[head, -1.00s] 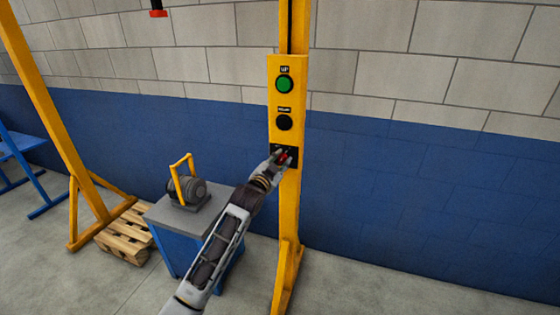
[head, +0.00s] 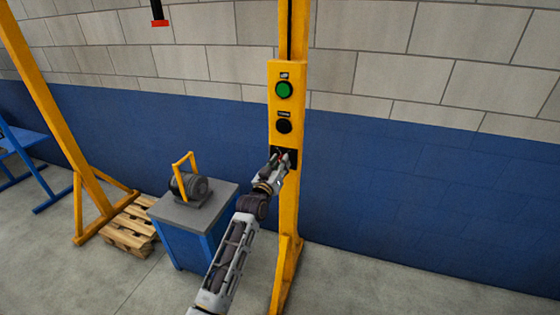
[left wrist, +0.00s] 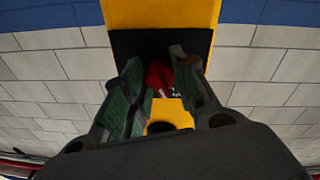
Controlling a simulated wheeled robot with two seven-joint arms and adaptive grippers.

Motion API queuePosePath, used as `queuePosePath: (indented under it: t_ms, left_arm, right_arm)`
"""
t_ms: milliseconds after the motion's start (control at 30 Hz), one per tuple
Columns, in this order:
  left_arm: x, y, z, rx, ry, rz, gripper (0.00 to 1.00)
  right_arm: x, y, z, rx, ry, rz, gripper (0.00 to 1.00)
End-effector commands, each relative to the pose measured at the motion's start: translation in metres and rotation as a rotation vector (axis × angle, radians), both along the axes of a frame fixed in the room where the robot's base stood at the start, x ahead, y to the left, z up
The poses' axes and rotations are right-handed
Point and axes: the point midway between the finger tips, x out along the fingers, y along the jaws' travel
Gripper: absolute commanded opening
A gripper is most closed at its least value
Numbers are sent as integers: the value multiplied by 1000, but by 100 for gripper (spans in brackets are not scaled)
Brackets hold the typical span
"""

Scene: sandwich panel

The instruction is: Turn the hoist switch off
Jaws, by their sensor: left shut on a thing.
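The hoist's yellow control box (head: 274,105) is on a yellow post. It carries a green button (head: 284,90) at the top and a black button (head: 283,126) below it. Under them is a black switch plate (head: 292,159) with a red switch knob (head: 281,157), mostly hidden by my left gripper (head: 279,160). In the left wrist view, the red knob (left wrist: 160,76) sits between the two fingers of the left gripper (left wrist: 158,82), which is shut on it. The knob's exact angle cannot be told. My right gripper is not in view.
A blue cabinet (head: 182,242) with a grey top carries a motor with a yellow handle (head: 186,183), left of my left arm. A wooden pallet (head: 128,230) and a slanted yellow frame leg (head: 45,110) stand further left. A blue and grey wall is behind.

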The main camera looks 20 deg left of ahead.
Motion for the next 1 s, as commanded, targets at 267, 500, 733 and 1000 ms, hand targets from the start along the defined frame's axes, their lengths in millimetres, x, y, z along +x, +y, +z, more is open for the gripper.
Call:
queuePosePath:
  t_ms: [267,500,733,1000]
  left_arm:
    - [0,0,0,-99,5,0,4]
    - [0,0,-1,-114,5,0,4]
    - [0,0,-1,-113,6,0,29]
    - [0,0,-1,-112,5,-1,51]
  right_arm:
    - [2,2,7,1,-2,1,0]
    - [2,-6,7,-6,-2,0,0]
    - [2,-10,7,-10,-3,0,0]
    - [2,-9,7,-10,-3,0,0]
